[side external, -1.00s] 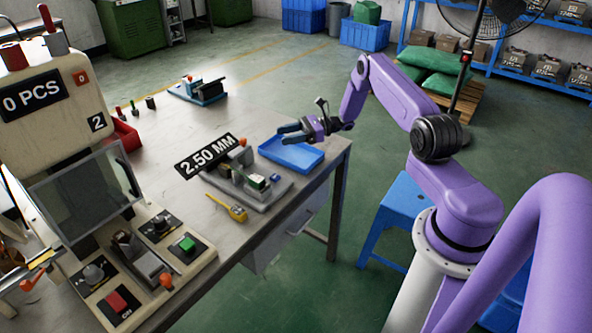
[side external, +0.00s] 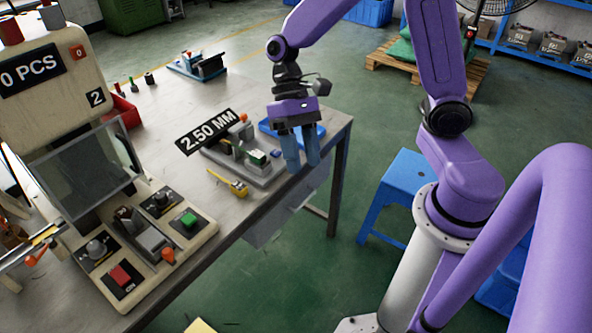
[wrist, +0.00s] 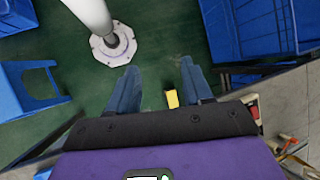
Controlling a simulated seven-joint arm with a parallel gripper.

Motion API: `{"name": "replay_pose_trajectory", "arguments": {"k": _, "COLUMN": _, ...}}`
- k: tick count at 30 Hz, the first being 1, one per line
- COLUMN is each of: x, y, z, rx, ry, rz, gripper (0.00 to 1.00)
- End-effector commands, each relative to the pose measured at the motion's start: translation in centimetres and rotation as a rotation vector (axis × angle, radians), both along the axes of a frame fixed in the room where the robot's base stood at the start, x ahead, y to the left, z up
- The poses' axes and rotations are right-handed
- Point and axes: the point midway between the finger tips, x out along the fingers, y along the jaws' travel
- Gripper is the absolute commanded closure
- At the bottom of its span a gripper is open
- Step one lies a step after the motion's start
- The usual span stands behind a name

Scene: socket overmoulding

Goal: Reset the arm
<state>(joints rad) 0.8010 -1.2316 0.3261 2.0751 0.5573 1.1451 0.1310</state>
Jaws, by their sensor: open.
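My gripper (side external: 301,150) points down in the side external view, in front of the blue tray and near the table's right edge. Its two blue fingers are apart with nothing between them. In the wrist view the fingers (wrist: 157,88) are also spread and empty, with the green floor and the white foot of my base beyond them. The blue tray (side external: 318,131) on the table is partly hidden behind the gripper.
The moulding machine (side external: 75,110) stands at the left. A blue stool (side external: 402,200) stands right of the table. Open floor lies beyond.

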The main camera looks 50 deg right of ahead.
Motion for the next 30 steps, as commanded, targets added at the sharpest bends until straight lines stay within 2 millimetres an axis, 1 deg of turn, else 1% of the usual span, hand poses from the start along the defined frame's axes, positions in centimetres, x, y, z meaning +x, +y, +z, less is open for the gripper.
{"name": "replay_pose_trajectory", "arguments": {"k": 1, "x": -1.8, "y": 0.0, "z": 0.6, "rx": -0.012, "ry": -0.056, "rz": 0.100, "gripper": 0.50}}
{"name": "replay_pose_trajectory", "arguments": {"k": 6, "x": -6.5, "y": -1.0, "z": 1.7, "rx": -0.042, "ry": -0.237, "rz": 0.418, "gripper": 0.50}}
{"name": "replay_pose_trajectory", "arguments": {"k": 9, "x": -8.7, "y": -2.0, "z": 2.1, "rx": -0.044, "ry": -0.348, "rz": 0.603, "gripper": 0.50}}
{"name": "replay_pose_trajectory", "arguments": {"k": 12, "x": -10.4, "y": -2.9, "z": 2.5, "rx": -0.037, "ry": -0.454, "rz": 0.778, "gripper": 0.50}}
{"name": "replay_pose_trajectory", "arguments": {"k": 15, "x": -11.6, "y": -3.7, "z": 2.7, "rx": -0.022, "ry": -0.544, "rz": 0.919, "gripper": 0.50}}
{"name": "replay_pose_trajectory", "arguments": {"k": 19, "x": -12.4, "y": -4.4, "z": 2.8, "rx": -0.008, "ry": -0.622, "rz": 1.041, "gripper": 0.50}}
{"name": "replay_pose_trajectory", "arguments": {"k": 23, "x": -12.7, "y": -4.6, "z": 2.8, "rx": 0.000, "ry": -0.657, "rz": 1.093, "gripper": 0.50}}
{"name": "replay_pose_trajectory", "arguments": {"k": 30, "x": -12.7, "y": -4.7, "z": 2.8, "rx": 0.000, "ry": -0.659, "rz": 1.097, "gripper": 0.50}}
